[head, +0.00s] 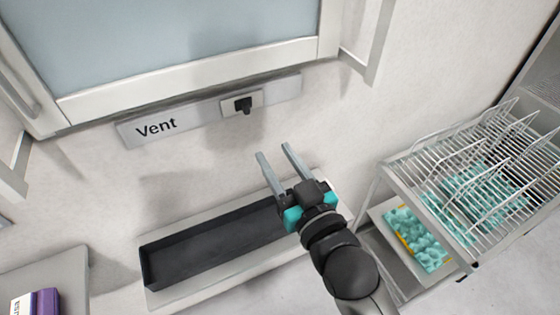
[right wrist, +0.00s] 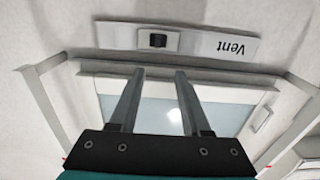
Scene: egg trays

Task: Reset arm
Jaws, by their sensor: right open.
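My right gripper (head: 275,160) is open and empty. It is raised in front of the wall, over the right part of a dark tray, with its fingers pointing up and left in the head view. In the right wrist view its two fingers (right wrist: 160,75) stand apart with nothing between them. The Vent panel (head: 180,122) with a black switch (head: 243,105) is on the wall beyond the fingertips. The panel also shows upside down in the right wrist view (right wrist: 200,42). My left gripper is not in view.
The long dark tray (head: 150,266) lies on a pale ledge below. At right stands a metal wire rack (head: 395,172) with teal egg trays (head: 418,240) on a lower shelf. A window (head: 170,40) is above the panel. A purple box (head: 45,301) sits at lower left.

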